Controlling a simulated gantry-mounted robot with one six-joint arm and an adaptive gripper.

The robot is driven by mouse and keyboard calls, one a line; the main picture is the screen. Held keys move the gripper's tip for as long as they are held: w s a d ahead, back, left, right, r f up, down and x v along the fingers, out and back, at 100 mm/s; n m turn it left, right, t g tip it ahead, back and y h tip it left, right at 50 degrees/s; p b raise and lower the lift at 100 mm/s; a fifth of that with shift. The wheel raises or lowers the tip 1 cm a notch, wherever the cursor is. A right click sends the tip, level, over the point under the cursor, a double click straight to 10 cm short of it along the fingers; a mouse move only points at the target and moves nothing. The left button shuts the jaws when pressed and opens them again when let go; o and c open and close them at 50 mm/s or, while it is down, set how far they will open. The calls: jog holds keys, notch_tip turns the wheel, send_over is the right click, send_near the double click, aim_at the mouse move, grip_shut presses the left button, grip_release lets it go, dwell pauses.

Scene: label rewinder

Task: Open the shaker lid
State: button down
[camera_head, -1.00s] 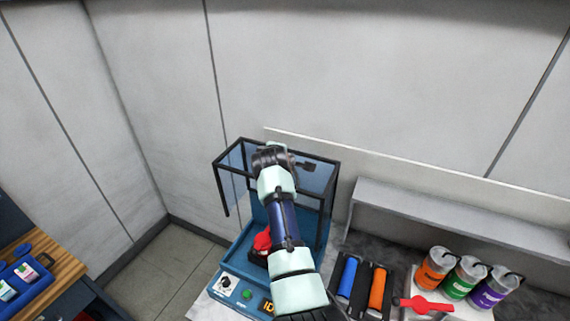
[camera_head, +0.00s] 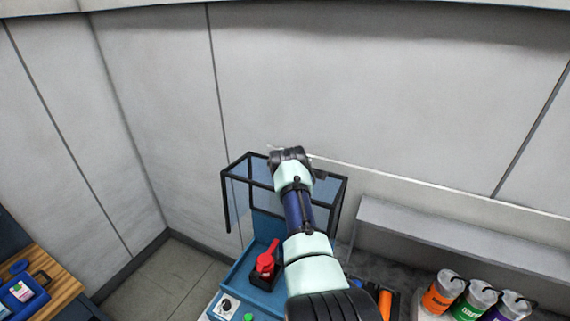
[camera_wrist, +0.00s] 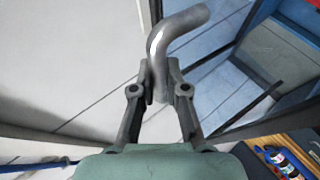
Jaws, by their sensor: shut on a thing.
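The shaker lid (camera_head: 237,207) is a black frame with clear bluish panels. It stands raised over the blue shaker base (camera_head: 238,276), its lower left post hanging free above it. A red-topped item (camera_head: 266,262) sits in a black holder on the base. In the wrist view, my gripper (camera_wrist: 159,78) is shut on a grey, bent, hook-like handle (camera_wrist: 172,32). In the head view my wrist is at the top of the lid frame, and my arm hides part of the lid's right side and the base. The fingertips cannot be made out there.
Orange, green and purple containers (camera_head: 443,292) stand at the lower right, by a grey shelf (camera_head: 450,235). Blue and orange rollers (camera_head: 384,303) are partly hidden by my arm. A wooden bench with a blue tray (camera_head: 27,292) is at the lower left. Walls close off the back.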

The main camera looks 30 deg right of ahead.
jog(key=c, duration=1.2)
grip_release()
jog(key=shift+a+f, duration=0.1)
jog(key=shift+f, duration=0.05)
jog(key=shift+s, duration=0.1)
jog(key=shift+s+a+r, duration=0.25)
jog(key=shift+s+r, duration=0.1)
jog(key=shift+r, duration=0.15)
jog(key=v, duration=1)
jog(key=shift+s+a, duration=0.15)
jog(key=shift+s, duration=0.2)
